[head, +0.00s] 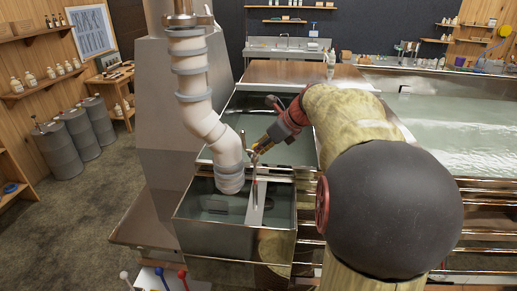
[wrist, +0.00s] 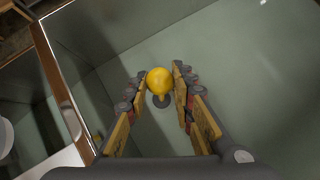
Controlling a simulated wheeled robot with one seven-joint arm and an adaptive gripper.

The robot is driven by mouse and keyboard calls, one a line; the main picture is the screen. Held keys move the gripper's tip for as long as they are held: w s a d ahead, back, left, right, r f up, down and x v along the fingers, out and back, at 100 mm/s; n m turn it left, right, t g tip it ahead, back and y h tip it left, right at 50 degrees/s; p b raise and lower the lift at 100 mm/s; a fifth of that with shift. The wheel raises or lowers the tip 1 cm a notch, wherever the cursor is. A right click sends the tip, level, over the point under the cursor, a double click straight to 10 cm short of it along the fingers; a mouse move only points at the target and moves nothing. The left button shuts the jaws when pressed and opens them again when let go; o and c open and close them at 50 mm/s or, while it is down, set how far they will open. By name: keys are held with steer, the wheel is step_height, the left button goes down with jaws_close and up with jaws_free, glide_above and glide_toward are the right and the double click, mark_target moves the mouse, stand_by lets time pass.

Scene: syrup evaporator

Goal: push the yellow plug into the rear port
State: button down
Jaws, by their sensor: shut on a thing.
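The yellow plug (wrist: 160,80) shows in the wrist view as a round yellow ball with a short lower part. It sits between the fingertips of my gripper (wrist: 160,78), which is shut on it. Below the ball is a small dark grey round piece (wrist: 162,102); I cannot tell whether it belongs to the plug or the pan. In the head view my gripper (head: 259,148) is over the metal pan near its divider, and the plug cannot be made out there. I cannot pick out the rear port in either view.
A white jointed pipe (head: 210,125) comes down into the front pan (head: 205,232), left of my gripper. A metal divider (head: 257,205) and a thin upright rod stand near it. Blue, red and white knobbed levers (head: 182,275) are at the front. A wide pan of liquid (head: 460,130) lies right.

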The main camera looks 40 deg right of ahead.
steer(key=shift+f, duration=0.45)
steer(key=c, duration=1.5)
jaws_free()
steer(key=shift+o, duration=0.2)
steer(key=v, duration=1.2)
